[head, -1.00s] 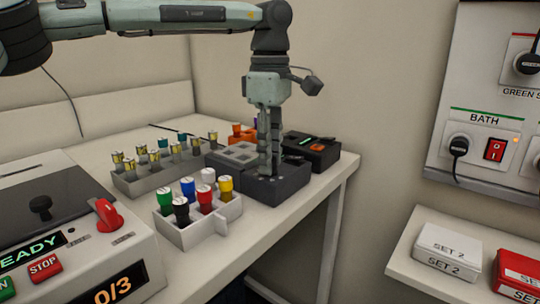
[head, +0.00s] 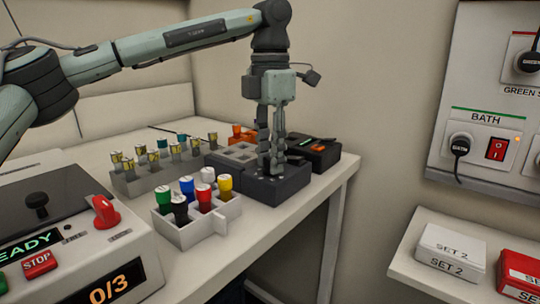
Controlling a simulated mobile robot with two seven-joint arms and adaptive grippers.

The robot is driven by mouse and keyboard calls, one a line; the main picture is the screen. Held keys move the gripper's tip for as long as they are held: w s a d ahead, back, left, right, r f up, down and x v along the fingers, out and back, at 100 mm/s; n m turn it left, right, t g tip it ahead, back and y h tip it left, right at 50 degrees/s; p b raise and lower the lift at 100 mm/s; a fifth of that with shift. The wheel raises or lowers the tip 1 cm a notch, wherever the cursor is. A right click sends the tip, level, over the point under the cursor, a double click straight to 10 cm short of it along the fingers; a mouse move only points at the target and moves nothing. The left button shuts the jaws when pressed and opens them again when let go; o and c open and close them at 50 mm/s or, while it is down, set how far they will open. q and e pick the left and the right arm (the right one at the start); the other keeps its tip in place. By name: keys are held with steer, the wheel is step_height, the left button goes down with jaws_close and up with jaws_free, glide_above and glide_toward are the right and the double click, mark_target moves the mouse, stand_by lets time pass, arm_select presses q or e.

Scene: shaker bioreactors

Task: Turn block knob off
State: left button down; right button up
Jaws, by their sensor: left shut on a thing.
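A dark grey block device (head: 287,187) stands on the white bench near its right edge, with a grey holed block (head: 235,155) on its back left part. My left gripper (head: 272,170) points straight down at the front of the dark device. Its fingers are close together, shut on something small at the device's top. The fingers hide the knob, so its setting cannot be read. My right gripper is not in view.
A white rack (head: 196,236) with several coloured-cap tubes stands in front left, a grey tube rack (head: 140,184) behind it. A black device (head: 318,155) sits close behind the gripper. A machine with a red knob (head: 105,212) is at lower left. A wall panel (head: 485,90) is at right.

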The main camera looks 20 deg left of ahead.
mark_target(270, 159)
arm_select(q)
steer(key=shift+n, duration=1.9)
steer(key=c, duration=1.2)
jaws_free()
steer(key=shift+o, duration=0.2)
step_height(270, 159, up, 12)
